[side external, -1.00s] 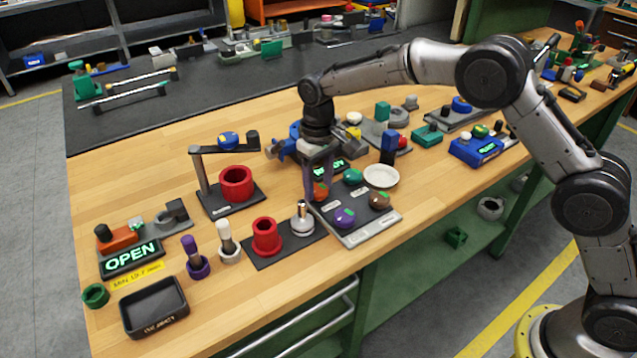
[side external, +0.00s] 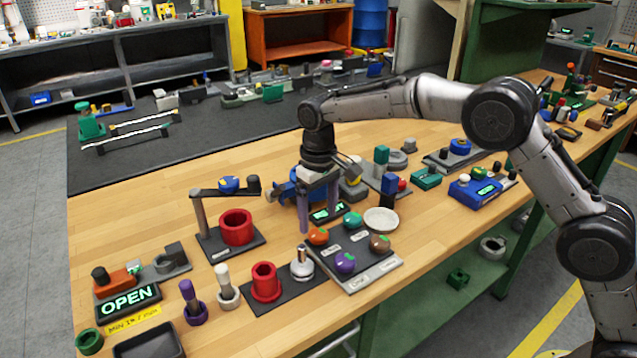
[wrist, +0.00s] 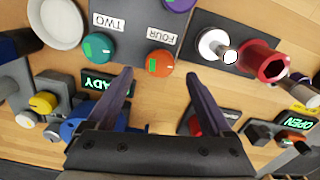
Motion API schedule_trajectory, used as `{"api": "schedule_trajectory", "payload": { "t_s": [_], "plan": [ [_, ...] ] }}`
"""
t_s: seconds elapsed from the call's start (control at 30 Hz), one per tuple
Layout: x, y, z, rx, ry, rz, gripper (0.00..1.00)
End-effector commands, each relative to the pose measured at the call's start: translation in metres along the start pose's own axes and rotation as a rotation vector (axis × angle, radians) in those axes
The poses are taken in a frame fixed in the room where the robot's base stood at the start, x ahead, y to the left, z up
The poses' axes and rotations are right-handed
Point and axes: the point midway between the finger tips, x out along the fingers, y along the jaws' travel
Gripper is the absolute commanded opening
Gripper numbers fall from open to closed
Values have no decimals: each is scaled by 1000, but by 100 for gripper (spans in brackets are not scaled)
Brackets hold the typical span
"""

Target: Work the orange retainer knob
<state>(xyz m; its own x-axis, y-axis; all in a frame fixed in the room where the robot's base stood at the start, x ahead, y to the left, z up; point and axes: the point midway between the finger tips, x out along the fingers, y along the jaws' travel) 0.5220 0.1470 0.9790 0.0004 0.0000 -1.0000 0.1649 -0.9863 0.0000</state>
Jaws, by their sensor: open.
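The orange knob (side external: 318,236) sits at the left back corner of a grey plate (side external: 358,283) that also carries teal (side external: 352,219), brown (side external: 380,242) and purple (side external: 345,262) knobs. My gripper (side external: 318,218) points down just behind the orange knob, fingers spread and empty. In the wrist view the orange knob (wrist: 160,63), with a green mark on its top, shows just beyond and between my open fingertips (wrist: 160,77). Nothing is gripped. A label reading FOUR lies beside this knob.
A lit display (wrist: 107,84) and a blue part (side external: 290,188) are close behind my gripper. A metal-topped post (side external: 302,262) and a red cup (side external: 266,281) stand left of the plate. A white dish (side external: 381,219) is at right. An OPEN sign (side external: 128,300) is lit.

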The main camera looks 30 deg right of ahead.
Motion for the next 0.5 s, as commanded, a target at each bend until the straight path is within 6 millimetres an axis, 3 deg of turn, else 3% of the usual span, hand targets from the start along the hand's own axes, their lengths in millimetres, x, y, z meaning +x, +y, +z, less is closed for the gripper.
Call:
{"api": "schedule_trajectory", "payload": {
  "t_s": [0.2,0.5],
  "plan": [
    [-50,0,-1,0,5,-1,85],
    [-92,0,0,0,1,0,85]
  ]
}}
